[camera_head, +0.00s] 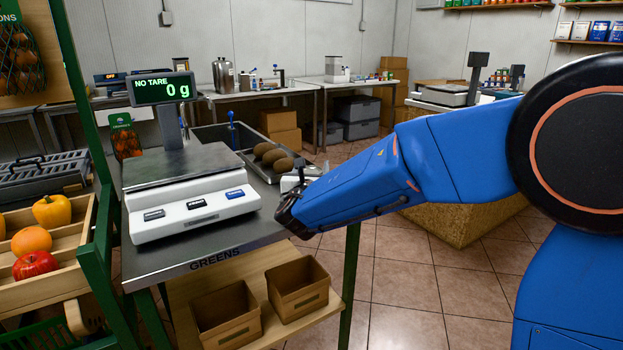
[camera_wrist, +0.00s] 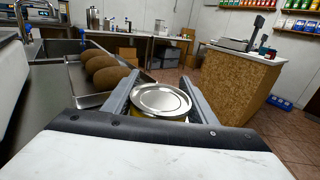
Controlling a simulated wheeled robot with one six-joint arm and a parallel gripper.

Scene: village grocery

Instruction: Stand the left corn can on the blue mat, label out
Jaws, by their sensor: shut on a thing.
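My gripper (camera_wrist: 162,82) is shut on a can (camera_wrist: 161,99) with a round silver lid. The can sits between the two grey fingers with its lid facing up in the wrist view. Only a thin yellowish strip of its side shows below the rim, so I cannot read its label or tell which way it faces. In the head view my gripper (camera_head: 289,207) is at the right end of the steel counter, and I cannot make out the can there. No blue mat and no other corn can show in either view.
A scale (camera_head: 190,192) reading 0 g stands on the counter (camera_head: 190,252). Behind it a metal tray holds brown oval produce (camera_head: 270,155), left of my gripper in the wrist view. A cork-sided counter (camera_wrist: 228,82) stands to the right, with open tiled floor between.

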